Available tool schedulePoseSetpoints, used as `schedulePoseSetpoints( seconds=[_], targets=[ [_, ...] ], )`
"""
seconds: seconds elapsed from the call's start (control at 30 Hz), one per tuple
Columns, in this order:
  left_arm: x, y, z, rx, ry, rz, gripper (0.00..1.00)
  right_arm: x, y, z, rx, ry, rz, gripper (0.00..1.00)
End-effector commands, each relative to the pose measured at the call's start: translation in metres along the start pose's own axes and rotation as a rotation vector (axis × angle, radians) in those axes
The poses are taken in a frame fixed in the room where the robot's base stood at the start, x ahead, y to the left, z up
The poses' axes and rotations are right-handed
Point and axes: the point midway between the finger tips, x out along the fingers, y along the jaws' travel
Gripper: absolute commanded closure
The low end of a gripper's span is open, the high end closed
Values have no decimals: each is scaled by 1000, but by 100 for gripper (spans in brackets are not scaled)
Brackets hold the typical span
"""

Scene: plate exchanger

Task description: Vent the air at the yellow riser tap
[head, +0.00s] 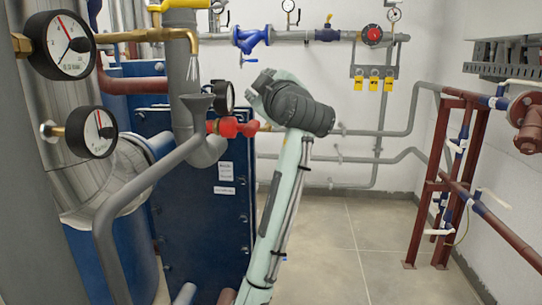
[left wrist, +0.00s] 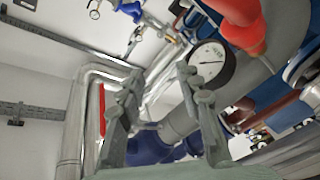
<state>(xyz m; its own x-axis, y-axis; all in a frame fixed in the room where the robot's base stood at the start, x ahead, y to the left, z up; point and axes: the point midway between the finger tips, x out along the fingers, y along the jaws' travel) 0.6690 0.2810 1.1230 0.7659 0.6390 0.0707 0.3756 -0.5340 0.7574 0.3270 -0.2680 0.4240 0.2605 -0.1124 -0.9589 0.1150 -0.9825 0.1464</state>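A yellow-topped grey riser pipe (head: 181,22) stands at the upper left in the head view. A brass spout (head: 165,34) ends beside it, and thin spraying streams (head: 192,68) fall from its mouth toward a grey funnel (head: 193,103). A yellow piece (head: 160,6) at the top is partly cut off, so I cannot tell its setting. My left gripper (left wrist: 160,78) is open and empty in the left wrist view. In the head view its arm is right of the funnel, and the wrist mostly hides the gripper. My right gripper is out of view.
A red valve handle (head: 232,127) and a gauge (left wrist: 211,64) are close to my left gripper. Two large gauges (head: 62,45) (head: 92,132) are at the left. A blue plate exchanger (head: 215,220) stands below. Open floor (head: 350,245) lies to the right.

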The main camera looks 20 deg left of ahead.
Motion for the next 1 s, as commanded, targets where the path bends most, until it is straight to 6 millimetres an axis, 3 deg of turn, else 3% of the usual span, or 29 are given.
schedulePoseSetpoints(
  seconds=[0.3, 0.5, 0.7, 1.0],
  targets=[
    [-8, -23, 64, 137, -165, 100, 66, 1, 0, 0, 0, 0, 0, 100],
    [-9, -50, 93, 215, -225, 92, 66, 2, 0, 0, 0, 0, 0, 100],
    [-11, -75, 114, 279, -273, 78, 66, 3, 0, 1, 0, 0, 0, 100],
    [-13, -90, 127, 319, -304, 71, 66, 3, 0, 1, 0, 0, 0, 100]
  ],
)
